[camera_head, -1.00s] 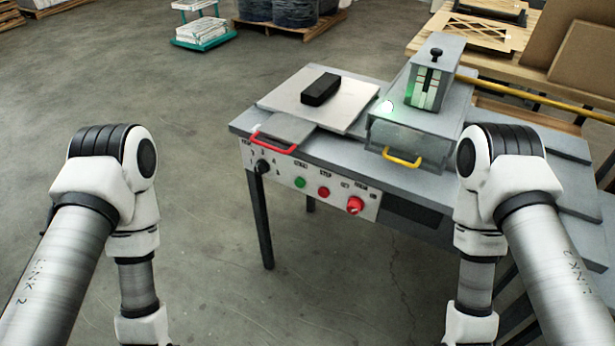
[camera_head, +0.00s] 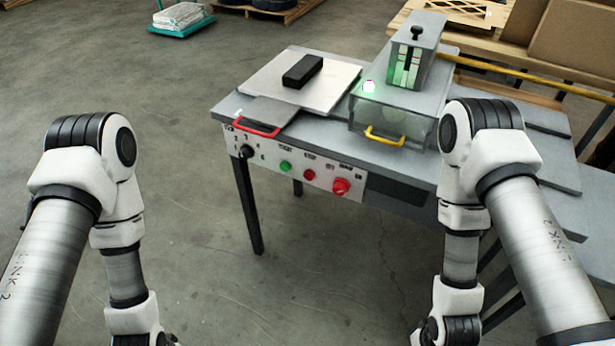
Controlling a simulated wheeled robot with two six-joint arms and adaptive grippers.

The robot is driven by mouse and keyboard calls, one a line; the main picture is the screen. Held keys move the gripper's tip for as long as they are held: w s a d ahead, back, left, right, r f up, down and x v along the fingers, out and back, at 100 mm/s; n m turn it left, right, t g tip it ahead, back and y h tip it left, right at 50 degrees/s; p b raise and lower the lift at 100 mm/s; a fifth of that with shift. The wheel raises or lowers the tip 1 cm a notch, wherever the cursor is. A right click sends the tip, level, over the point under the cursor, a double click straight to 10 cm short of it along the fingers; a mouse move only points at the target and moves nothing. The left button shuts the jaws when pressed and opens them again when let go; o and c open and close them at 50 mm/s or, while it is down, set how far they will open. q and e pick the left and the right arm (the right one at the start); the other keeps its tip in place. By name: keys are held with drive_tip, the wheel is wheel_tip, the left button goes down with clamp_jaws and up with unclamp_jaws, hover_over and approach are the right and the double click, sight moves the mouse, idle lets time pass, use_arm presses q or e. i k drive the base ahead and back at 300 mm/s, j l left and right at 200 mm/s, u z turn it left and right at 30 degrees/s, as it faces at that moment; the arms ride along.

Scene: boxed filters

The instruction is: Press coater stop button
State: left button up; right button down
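The coater is a grey bench machine (camera_head: 400,158) with a control panel (camera_head: 262,158) on its front edge. On the panel sit a black rotary knob (camera_head: 246,151), a green button (camera_head: 285,167), a small red button (camera_head: 309,174) under a label that looks like STOP, and a larger red knob (camera_head: 341,186). My two arms come in from the left and right, bent downward. Both grippers are below the picture's bottom edge and out of view. No part of either arm touches the panel.
A red handle (camera_head: 256,131) and a yellow handle (camera_head: 384,137) stick out above the panel. A black block (camera_head: 303,71) lies on a pale plate (camera_head: 313,86). A green light (camera_head: 369,87) glows on the coater's cover. Floor before the panel is clear.

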sight(309, 174)
drive_tip(key=i+j, duration=0.1)
drive_tip(key=j, duration=0.3)
drive_tip(key=i+j, duration=0.1)
drive_tip(key=j, duration=0.3)
drive_tip(key=i+j, duration=0.1)
drive_tip(key=j, duration=0.25)
drive_tip(key=i+j, duration=0.1)
drive_tip(key=j, duration=0.3)
drive_tip(key=u, duration=0.05)
